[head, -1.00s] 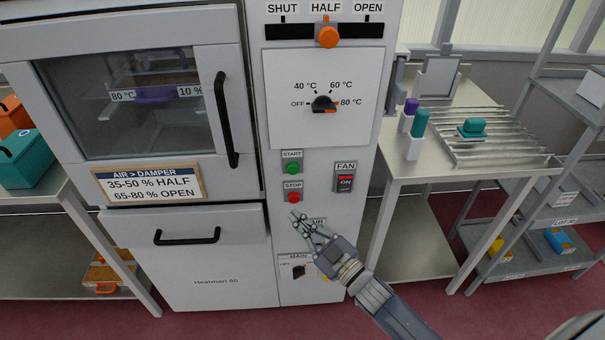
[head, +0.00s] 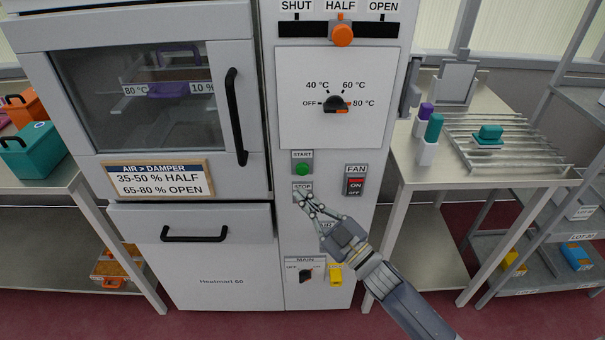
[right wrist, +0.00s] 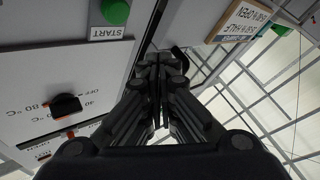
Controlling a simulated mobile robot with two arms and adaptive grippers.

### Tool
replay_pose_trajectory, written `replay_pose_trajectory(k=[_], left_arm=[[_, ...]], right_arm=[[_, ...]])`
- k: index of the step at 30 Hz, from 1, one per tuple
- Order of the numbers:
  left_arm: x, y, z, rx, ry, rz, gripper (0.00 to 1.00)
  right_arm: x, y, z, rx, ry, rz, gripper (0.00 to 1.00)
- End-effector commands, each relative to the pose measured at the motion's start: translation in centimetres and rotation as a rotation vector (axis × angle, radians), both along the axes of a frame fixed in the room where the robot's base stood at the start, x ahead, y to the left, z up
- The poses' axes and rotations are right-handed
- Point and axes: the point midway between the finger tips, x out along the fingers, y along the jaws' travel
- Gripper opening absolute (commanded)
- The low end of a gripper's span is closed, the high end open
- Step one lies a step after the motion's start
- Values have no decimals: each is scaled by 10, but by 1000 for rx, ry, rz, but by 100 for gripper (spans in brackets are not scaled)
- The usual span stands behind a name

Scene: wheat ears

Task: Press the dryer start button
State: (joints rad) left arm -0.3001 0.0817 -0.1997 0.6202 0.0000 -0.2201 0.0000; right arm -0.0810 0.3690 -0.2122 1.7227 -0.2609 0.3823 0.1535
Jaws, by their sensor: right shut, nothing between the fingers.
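The green start button (head: 302,169) sits under its START label on the dryer's (head: 330,225) white control panel. It also shows at the top of the right wrist view (right wrist: 116,12), with the label (right wrist: 111,34) beside it. My right gripper (head: 299,196) is shut and empty, its tips just below the start button and in front of the STOP label (head: 302,187). The red stop button is hidden behind the fingers. In the right wrist view the closed fingers (right wrist: 160,62) are apart from the green button. My left gripper is not in view.
A fan switch (head: 355,186) is right of the start button. The temperature knob (head: 336,104) and orange damper slider (head: 342,36), at HALF, are above. The main switch (head: 306,274) is below. The door handle (head: 236,118) stands out at left. A metal table (head: 430,178) is at right.

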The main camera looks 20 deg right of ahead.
Motion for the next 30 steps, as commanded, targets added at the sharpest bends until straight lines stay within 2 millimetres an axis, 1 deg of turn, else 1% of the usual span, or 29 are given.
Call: replay_pose_trajectory(k=[1, 6, 12, 18, 30], left_arm=[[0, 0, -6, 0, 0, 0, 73], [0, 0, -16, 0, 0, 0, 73], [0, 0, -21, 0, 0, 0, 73], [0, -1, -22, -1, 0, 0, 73], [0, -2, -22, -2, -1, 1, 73]], right_arm=[[8, -2, -2, -2, -3, 0, 0], [31, -9, -2, -1, -2, -1, 0], [50, -14, -1, -1, -1, 0, 0], [57, -17, 0, 1, 1, -1, 0], [57, -17, 0, 0, 1, 0, 0]])
